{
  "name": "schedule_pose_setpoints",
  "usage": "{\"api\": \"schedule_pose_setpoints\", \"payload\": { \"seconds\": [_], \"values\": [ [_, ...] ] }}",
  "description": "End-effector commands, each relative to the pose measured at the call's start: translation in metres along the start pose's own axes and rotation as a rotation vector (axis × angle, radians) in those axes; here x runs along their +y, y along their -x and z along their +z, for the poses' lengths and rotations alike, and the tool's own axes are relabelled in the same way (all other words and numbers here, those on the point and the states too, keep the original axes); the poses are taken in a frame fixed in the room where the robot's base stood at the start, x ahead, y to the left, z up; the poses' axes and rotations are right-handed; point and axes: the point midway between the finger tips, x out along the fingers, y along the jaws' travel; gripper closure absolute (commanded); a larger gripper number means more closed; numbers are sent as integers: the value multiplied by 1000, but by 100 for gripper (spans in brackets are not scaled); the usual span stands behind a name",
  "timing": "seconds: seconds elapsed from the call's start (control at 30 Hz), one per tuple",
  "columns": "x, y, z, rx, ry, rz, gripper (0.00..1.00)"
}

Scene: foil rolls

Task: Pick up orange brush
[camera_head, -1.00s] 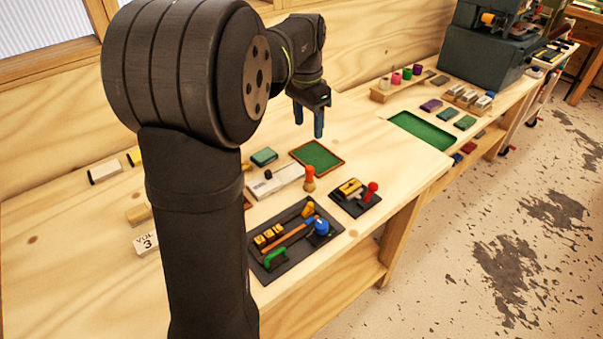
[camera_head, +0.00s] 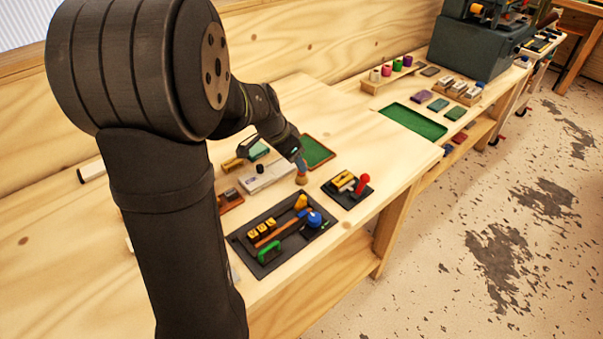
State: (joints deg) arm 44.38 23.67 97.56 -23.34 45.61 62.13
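The orange brush (camera_head: 302,180) stands upright on the wooden bench, left of the small black tray and behind the large black tray. The brush's base appears to rest on the bench.
A large black tray (camera_head: 292,254) with yellow blocks, a wooden-handled tool and blue and green items lies in front. A small black tray (camera_head: 352,203) holds a red-knobbed piece. A white box (camera_head: 267,178) is left of the brush, a green mat (camera_head: 317,152) behind it.

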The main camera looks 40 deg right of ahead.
Motion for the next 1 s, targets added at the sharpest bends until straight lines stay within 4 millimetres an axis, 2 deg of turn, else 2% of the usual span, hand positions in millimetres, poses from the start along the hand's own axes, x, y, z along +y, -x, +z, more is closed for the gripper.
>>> {"api": "schedule_pose_setpoints", "payload": {
  "seconds": [0.1, 0.33, 0.63, 0.97, 1.0],
  "values": [
    [0, -15, 0, -2, 0, 2, 43],
    [0, -29, -2, -1, -1, 1, 43],
    [-2, -67, -6, -2, -1, 1, 43],
    [-3, -73, -6, -1, -1, -1, 43],
    [-3, -73, -6, -1, -1, -1, 49]
  ]
}}
